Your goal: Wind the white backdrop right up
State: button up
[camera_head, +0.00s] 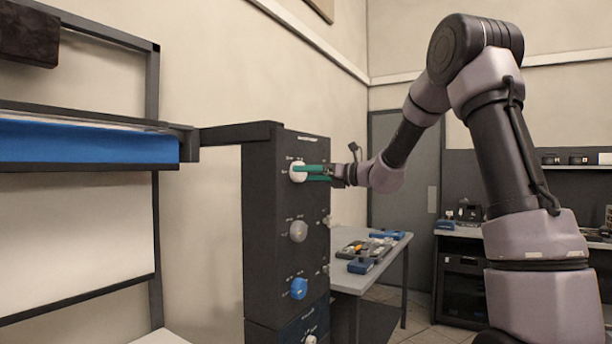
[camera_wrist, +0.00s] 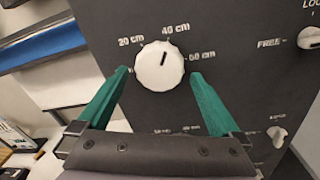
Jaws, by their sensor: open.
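The white backdrop (camera_head: 75,235) hangs at the left with a dark bar along its lower edge. A dark control column (camera_head: 262,215) stands beside it. The white knob (camera_head: 298,172) is at the top of its face, above a grey knob (camera_head: 298,231) and a blue knob (camera_head: 299,289). In the wrist view the white knob (camera_wrist: 150,75) has a black mark pointing up and slightly right, towards "40 cm". My gripper (camera_wrist: 160,74) is open, its green fingers either side of this knob with small gaps. Part of the scale below is hidden by the gripper.
A blue roll (camera_head: 90,142) is on the frame above the white backdrop. A FREE/LOCK switch (camera_wrist: 310,38) and a smaller knob (camera_wrist: 277,135) sit right of the white knob. A table (camera_head: 375,262) with tools stands behind the column.

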jog(key=shift+w+a, duration=0.3)
jog(key=shift+a, duration=0.15)
jog(key=c, duration=1.2)
jog(key=shift+c, duration=0.2)
